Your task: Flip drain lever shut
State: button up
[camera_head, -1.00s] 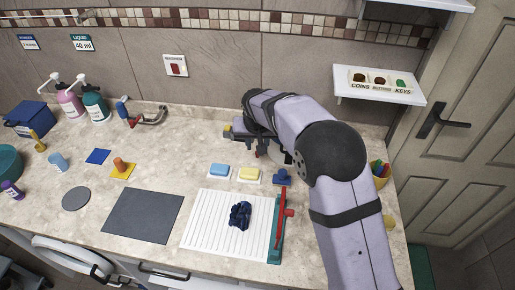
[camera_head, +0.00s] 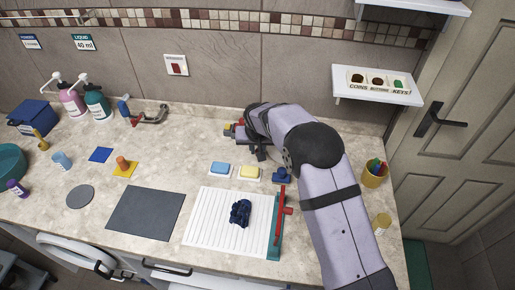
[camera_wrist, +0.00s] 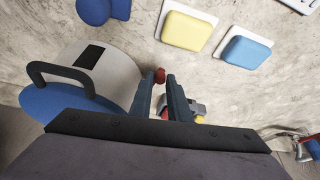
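A small red knob (camera_wrist: 160,75) shows at my fingertips in the wrist view; it may be the drain lever's end, but the rest of it is hidden. My gripper (camera_wrist: 163,80) points down at it, with its two dark fingers apart and a narrow gap between them. I cannot tell whether the fingers touch the knob. In the head view my gripper (camera_head: 260,154) is at the back of the counter, mostly covered by my arm. A red lever (camera_head: 281,213) also stands on a teal bar beside a white ribbed board (camera_head: 210,225).
A grey cylinder with a handle (camera_wrist: 100,70) stands close left of my fingers. A red, grey and yellow fitting (camera_wrist: 190,110) is close right. Yellow (camera_head: 250,172) and blue (camera_head: 220,168) blocks lie on white pads in front. A pen cup (camera_head: 375,175) stands right of my arm.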

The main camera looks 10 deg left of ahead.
grip_shut()
jog(key=shift+d+n+y, duration=0.3)
jog(key=shift+d+n, duration=0.05)
jog(key=shift+n, duration=0.4)
jog(key=shift+d+n+y, duration=0.3)
jog(key=shift+d+n, duration=0.05)
jog(key=shift+n, duration=0.4)
jog(key=o, duration=0.6)
grip_release()
jog(key=shift+c, duration=0.2)
